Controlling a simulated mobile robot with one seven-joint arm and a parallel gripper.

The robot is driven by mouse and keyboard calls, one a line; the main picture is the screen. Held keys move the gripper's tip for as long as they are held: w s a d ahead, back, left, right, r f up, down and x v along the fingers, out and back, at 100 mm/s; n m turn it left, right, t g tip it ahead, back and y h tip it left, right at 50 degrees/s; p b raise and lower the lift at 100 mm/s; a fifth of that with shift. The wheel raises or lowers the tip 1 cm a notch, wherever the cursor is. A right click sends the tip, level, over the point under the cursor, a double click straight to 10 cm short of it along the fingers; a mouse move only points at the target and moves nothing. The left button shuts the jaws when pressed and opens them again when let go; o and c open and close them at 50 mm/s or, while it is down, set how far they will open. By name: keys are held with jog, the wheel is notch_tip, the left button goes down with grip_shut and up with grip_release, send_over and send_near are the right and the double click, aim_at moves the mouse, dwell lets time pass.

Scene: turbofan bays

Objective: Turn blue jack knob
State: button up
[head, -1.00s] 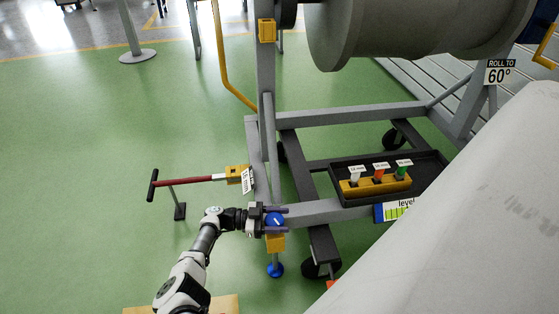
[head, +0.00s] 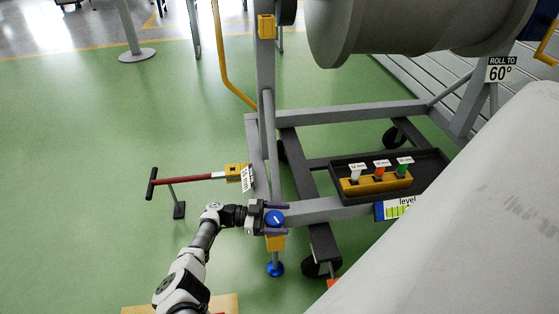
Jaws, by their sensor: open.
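The blue jack knob (head: 274,218) is a round blue cap with a white pointer mark. It sits on top of a yellow jack block (head: 275,242) at the near left corner of the grey stand frame. My gripper (head: 276,216) reaches in from the left at knob height. Its two dark fingers are open, one on the far side and one on the near side of the knob. I cannot tell whether they touch it. The jack's blue foot (head: 275,268) is on the green floor below.
A red-handled bar (head: 188,179) sticks out left from a yellow block (head: 238,172). A black tray (head: 437,171) with a yellow holder (head: 376,184) of coloured tools lies right. A large pale panel (head: 470,220) fills the lower right.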

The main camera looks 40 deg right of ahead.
jog(key=b+v, duration=0.6)
jog(key=v, duration=0.8)
